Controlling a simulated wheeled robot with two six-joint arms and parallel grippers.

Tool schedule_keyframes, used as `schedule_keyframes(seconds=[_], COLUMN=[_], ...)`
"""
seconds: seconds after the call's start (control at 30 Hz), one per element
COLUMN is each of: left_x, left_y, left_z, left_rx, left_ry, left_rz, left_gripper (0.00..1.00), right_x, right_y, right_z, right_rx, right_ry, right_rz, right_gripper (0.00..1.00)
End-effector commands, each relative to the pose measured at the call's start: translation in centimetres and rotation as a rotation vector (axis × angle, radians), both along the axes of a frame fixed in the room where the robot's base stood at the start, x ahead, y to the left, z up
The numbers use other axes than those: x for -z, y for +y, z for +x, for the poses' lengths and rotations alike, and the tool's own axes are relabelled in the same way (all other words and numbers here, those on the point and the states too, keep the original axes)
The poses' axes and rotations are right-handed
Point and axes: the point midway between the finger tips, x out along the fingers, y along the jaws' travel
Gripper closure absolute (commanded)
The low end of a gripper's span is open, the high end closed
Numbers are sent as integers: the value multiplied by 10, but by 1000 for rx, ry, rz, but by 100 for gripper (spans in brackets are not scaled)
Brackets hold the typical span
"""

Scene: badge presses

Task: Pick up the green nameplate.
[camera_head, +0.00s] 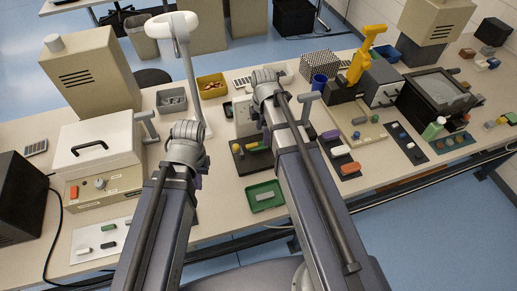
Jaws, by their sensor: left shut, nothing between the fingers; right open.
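Several small green pieces are in view, and I cannot tell for sure which is the nameplate. A small green bar (109,227) lies on a white sheet at the front left, above other small bars. My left gripper (187,129) is shut and empty, above the table right of the cream press. My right gripper (265,77) is open, further back near a grey-white block. Both are apart from the green bar on the sheet.
A cream press (98,148) with a black handle stands at left, near a white ring lamp (190,70). A green tray (250,202) holds a greyish piece at the front edge. A yellow-handled press (367,55) and dark mats with small pieces fill the right.

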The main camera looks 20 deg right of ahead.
Motion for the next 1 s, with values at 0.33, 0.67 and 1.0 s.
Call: schedule_keyframes(seconds=[0.33,0.67,1.0], left_x=[16,53,52], left_y=[0,0,0], left_z=[0,0,0], left_rx=[0,0,0], left_ry=[0,0,0], left_rz=[0,0,0], left_gripper=[100,100,100], right_x=[16,53,52], right_y=[2,3,3], right_z=[1,2,2], right_rx=[0,1,1], right_ry=[0,1,1], right_rz=[0,0,0], right_gripper=[20,20,20])
